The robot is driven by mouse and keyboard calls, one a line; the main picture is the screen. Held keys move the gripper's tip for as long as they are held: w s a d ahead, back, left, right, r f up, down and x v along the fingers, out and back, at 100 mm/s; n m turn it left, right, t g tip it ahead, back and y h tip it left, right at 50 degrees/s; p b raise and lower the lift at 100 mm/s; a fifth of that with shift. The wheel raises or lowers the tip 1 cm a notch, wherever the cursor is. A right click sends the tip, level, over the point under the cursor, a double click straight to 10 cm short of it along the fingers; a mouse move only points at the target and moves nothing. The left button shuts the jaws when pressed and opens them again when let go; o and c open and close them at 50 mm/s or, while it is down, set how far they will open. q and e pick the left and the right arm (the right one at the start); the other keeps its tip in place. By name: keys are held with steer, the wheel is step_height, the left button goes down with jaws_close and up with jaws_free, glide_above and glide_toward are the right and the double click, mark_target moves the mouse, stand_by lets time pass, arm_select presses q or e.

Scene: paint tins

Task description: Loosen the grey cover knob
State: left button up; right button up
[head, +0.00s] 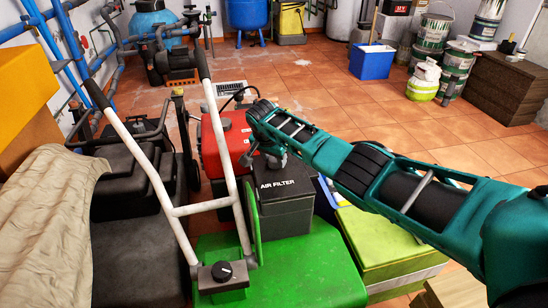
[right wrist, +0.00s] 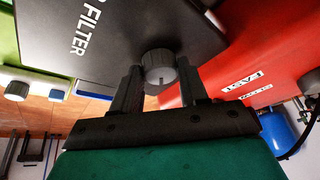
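The grey cover knob (right wrist: 159,66) is a ribbed round knob at the edge of a black box lettered AIR FILTER (right wrist: 110,30). In the right wrist view my right gripper (right wrist: 160,75) has one finger on each side of the knob, and both fingers look closed up against it. In the head view my right gripper (head: 266,155) is at the far top edge of the air filter box (head: 285,212), and the knob is mostly hidden there by the gripper. The box lid looks closed. My left gripper is not in view.
A red housing (head: 228,140) adjoins the box behind. A white tubular handle (head: 207,207) rises at the left from a green deck (head: 300,270) with a black dial (head: 222,271). A lime-green box (head: 375,240) stands right of it. Tiled floor (head: 310,85) beyond is largely clear.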

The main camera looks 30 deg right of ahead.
steer(key=c, duration=0.5)
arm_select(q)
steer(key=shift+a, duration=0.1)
arm_select(e)
steer(key=shift+c, duration=0.2)
